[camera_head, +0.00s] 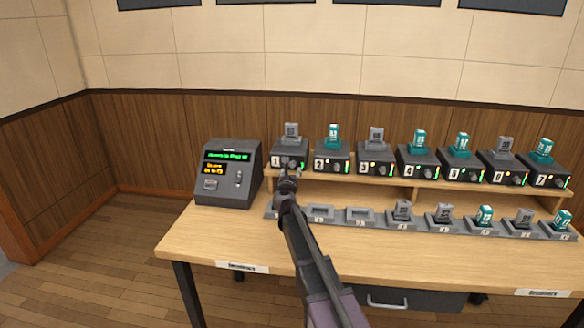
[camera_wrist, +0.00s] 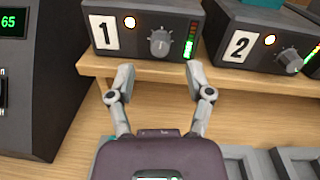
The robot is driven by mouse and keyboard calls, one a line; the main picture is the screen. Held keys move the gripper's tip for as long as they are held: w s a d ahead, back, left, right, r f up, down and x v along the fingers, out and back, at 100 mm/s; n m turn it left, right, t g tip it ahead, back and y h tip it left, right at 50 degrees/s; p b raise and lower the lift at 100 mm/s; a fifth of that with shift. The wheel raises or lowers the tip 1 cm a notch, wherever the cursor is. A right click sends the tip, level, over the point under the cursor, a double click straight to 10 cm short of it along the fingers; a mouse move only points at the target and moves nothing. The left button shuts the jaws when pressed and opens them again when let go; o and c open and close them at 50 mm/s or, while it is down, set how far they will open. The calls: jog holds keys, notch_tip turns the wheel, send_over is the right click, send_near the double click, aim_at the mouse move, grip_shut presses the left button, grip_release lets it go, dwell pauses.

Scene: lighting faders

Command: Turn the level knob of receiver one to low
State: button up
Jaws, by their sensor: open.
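Receiver one (camera_wrist: 140,39) is a dark box with a white "1" label, on the wooden shelf; it also shows in the head view (camera_head: 289,160), partly behind my arm. Its grey level knob (camera_wrist: 159,41) is on the front face, between a lit amber lamp and a column of level lights with green at the bottom. My gripper (camera_wrist: 159,78) is open and empty, its two fingers spread below and in front of the knob, apart from it. In the head view my gripper (camera_head: 289,172) is in front of receiver one, and its fingers are hard to make out.
Receiver two (camera_wrist: 255,35) stands close on the right, with more receivers along the shelf. A dark console (camera_head: 228,172) with green and amber displays stands at the left. A row of grey trays (camera_head: 322,214) lies below the shelf. The front of the table (camera_head: 210,237) is clear.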

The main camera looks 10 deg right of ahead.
aim_at(292, 166)
jog(key=shift+x, duration=2.35)
grip_shut()
